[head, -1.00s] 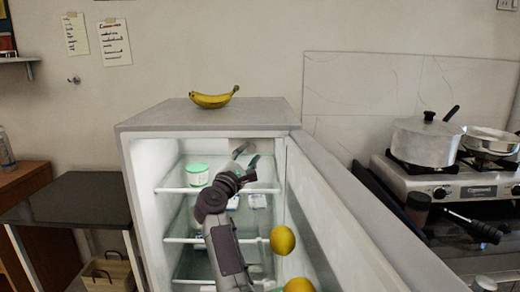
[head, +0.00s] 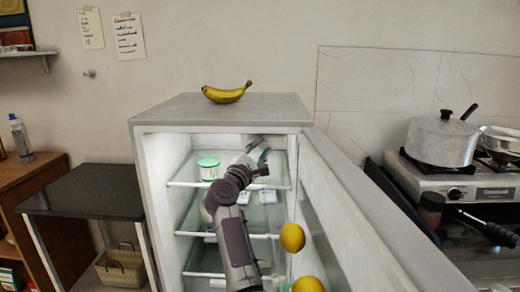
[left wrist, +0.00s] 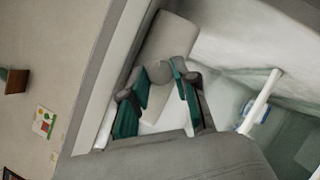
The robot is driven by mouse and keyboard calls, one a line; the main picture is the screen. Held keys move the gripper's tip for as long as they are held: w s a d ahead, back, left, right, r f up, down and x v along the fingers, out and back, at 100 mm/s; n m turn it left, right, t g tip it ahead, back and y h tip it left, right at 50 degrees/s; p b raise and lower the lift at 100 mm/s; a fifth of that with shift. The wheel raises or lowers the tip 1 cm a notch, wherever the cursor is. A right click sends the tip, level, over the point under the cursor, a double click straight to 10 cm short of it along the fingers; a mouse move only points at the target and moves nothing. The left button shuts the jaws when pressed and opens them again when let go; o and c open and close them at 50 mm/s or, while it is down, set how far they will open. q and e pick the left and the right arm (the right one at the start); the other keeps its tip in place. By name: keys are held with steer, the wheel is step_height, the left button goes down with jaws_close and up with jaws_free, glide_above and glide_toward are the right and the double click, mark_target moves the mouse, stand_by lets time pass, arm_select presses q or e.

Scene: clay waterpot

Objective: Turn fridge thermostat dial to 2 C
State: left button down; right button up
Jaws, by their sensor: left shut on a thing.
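The open white fridge (head: 160,200) stands in the middle of the head view. My left arm reaches into its upper part, and my left gripper (head: 260,151) is just under the fridge ceiling. In the left wrist view, the teal-padded fingers of my left gripper (left wrist: 162,88) are shut on a round grey dial (left wrist: 163,72). The dial sits on a pale thermostat housing (left wrist: 172,36). The dial's markings cannot be read, and in the head view the gripper hides the dial. My right gripper is not in view.
The fridge door (head: 350,205) stands open at the right, with yellow fruits (head: 292,238) beside it. A green-lidded tub (head: 209,169) is on the upper shelf, left of my arm. A banana (head: 227,93) lies on the fridge top. A stove with a pot (head: 440,138) is at the right.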

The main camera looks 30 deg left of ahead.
arm_select(q)
steer(key=shift+a+r+m+p, duration=0.1)
steer(key=shift+r+m+p, duration=0.15)
steer(key=shift+m+p, duration=0.35)
steer(key=m+g+p, duration=0.2)
steer(key=m+p, duration=0.2)
steer(key=p, duration=0.2)
steer(key=r+m+g+h+p, duration=0.1)
steer(key=m+g+p, duration=0.1)
steer(key=m+p, duration=0.2)
steer(key=shift+r+p, duration=0.15)
steer(key=shift+p, duration=1.5)
steer(key=m+g+p, duration=0.1)
steer(key=m+p, duration=0.1)
steer(key=p, duration=0.1)
steer(key=m+g+y+p, duration=0.1)
steer(key=m+p, duration=0.1)
steer(key=p, duration=0.2)
steer(key=m+g+p, duration=0.1)
steer(key=p, duration=0.3)
steer(key=shift+w+d+r+m+g+y, duration=0.15)
steer(key=shift+d+r+m+g+y, duration=0.1)
steer(key=shift+m+g+y, duration=0.15)
steer(key=shift+d+f+m+g+y+p, duration=0.15)
steer(key=shift+m+g+y+p, duration=0.25)
steer(key=shift+m+y+p, duration=0.55)
steer(key=shift+w+f+m+g+y+p, duration=0.15)
steer(key=shift+m+g+y+p, duration=0.3)
steer(key=shift+m+p, duration=0.3)
